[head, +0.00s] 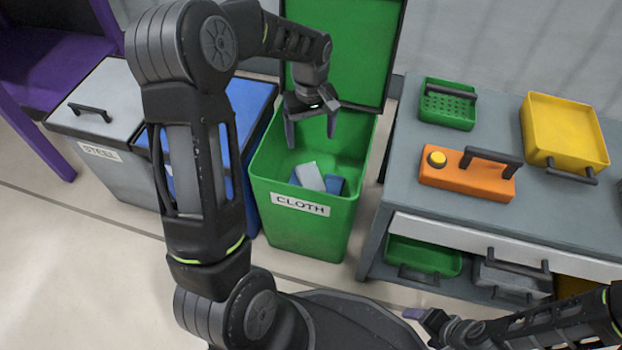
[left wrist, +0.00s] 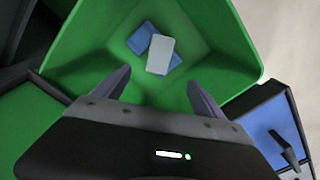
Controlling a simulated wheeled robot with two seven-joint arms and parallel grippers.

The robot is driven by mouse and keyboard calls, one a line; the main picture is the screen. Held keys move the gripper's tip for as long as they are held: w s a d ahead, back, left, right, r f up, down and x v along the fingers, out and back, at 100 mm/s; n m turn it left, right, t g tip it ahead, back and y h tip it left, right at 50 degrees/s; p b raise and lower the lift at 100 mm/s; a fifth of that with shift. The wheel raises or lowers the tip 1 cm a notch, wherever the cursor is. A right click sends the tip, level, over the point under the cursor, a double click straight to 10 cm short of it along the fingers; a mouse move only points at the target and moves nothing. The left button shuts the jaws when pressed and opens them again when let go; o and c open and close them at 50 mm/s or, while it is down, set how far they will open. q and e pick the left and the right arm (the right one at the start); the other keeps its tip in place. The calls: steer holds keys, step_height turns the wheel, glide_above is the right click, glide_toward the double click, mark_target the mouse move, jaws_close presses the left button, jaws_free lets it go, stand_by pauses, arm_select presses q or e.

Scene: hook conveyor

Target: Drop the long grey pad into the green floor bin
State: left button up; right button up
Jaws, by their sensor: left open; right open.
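The green floor bin (head: 300,220), labelled CLOTH, stands on the floor with its lid (head: 345,50) raised at the back. The long grey pad (head: 310,176) lies inside at the bottom, on top of blue pieces (head: 334,184). The left wrist view shows the grey pad (left wrist: 160,54) across a blue piece (left wrist: 141,38) inside the bin (left wrist: 225,45). My left gripper (head: 311,128) is open and empty above the bin's opening, pointing down, apart from the pad. My right gripper (head: 421,315) is at the lower right, away from the bin; its fingers are small in view.
A grey bin (head: 85,150) labelled STEEL and a blue bin (head: 250,100) stand left of the green bin. The grey workbench (head: 400,170) on the right holds a green basket (head: 447,110), an orange box (head: 455,180) and a yellow tray (head: 565,130).

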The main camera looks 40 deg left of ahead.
arm_select(q)
step_height(320, 180, up, 7)
steer(key=p, duration=0.2)
steer(key=shift+s+f, duration=0.1)
steer(key=shift+f, duration=0.05)
stand_by(0.7)
